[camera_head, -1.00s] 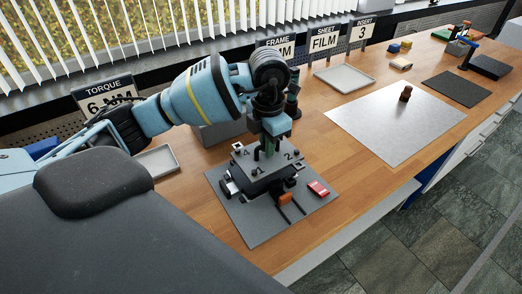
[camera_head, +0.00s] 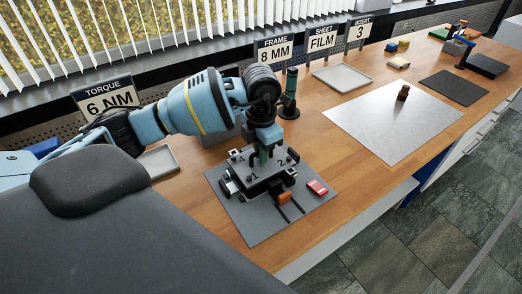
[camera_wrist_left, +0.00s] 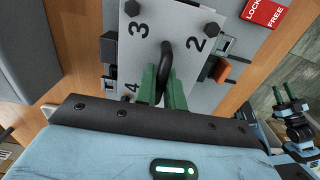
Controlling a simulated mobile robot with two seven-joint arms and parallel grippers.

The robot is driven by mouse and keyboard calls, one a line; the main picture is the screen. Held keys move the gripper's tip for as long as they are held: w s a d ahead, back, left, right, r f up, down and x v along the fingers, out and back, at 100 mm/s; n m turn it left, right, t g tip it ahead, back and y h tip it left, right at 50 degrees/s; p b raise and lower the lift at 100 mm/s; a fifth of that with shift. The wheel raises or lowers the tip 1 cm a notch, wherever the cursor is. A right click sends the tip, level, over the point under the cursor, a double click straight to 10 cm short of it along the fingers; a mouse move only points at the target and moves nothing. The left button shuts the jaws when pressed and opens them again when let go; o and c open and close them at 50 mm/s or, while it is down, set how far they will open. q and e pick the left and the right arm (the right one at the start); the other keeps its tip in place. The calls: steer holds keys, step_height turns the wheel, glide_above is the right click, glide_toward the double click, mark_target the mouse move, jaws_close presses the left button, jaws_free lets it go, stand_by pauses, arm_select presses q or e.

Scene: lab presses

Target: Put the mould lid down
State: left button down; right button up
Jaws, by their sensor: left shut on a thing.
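The mould lid is a grey square plate (camera_head: 267,173) with numbered corners and a black loop handle. My left gripper (camera_head: 265,153) is shut on that handle from above. In the left wrist view the lid (camera_wrist_left: 186,22) shows numbers 2, 3 and 4, and the green fingers of my left gripper (camera_wrist_left: 163,82) are on either side of the handle. The lid lies level over the dark mould base (camera_head: 237,189). I cannot tell whether a gap remains between them. My right gripper (camera_wrist_left: 284,92) is open and empty at the right of the left wrist view.
A grey mat (camera_head: 258,232) lies under the mould. An orange block (camera_head: 284,197) sits at the mould's front, with a red tag (camera_head: 317,187) beside it. A grey tray (camera_head: 343,77) and a pale sheet (camera_head: 385,135) with a brown knob (camera_head: 403,92) are further along the bench.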

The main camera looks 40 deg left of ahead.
arm_select(q)
steer(key=shift+f, duration=0.5)
steer(key=c, duration=1.5)
jaws_free()
step_height(320, 180, up, 13)
